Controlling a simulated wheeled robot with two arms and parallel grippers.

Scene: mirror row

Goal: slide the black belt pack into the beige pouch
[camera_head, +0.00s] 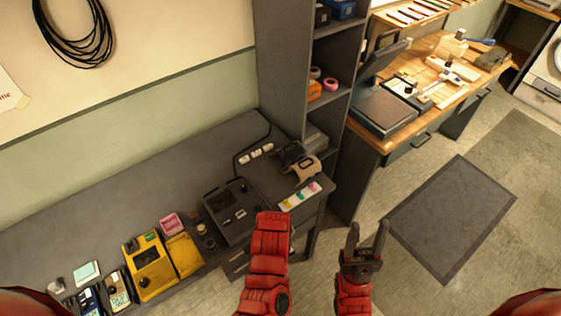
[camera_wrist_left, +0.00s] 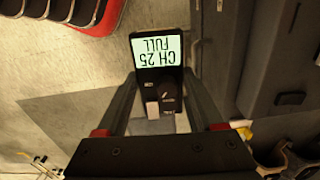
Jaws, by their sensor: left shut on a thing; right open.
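The black belt pack (camera_wrist_left: 172,88) shows in the left wrist view with a lit screen reading "CH 25 FULL", upside down in the picture. My left gripper (camera_wrist_left: 160,98) is shut on it, one finger on each side. In the head view my left forearm hides this gripper and the pack. The beige pouch (camera_head: 304,168) sits on the right end of the grey bench, beyond my left arm, with a dark opening or window in its face. My right gripper (camera_head: 366,246) is open and empty over the floor, right of the bench.
A black pouch (camera_head: 289,152) stands right behind the beige one. A coloured label strip (camera_head: 299,196) lies at the bench's front edge. A dark case (camera_head: 231,208) and a yellow device (camera_head: 150,270) are farther left. A grey shelf (camera_head: 285,65) rises behind the pouches.

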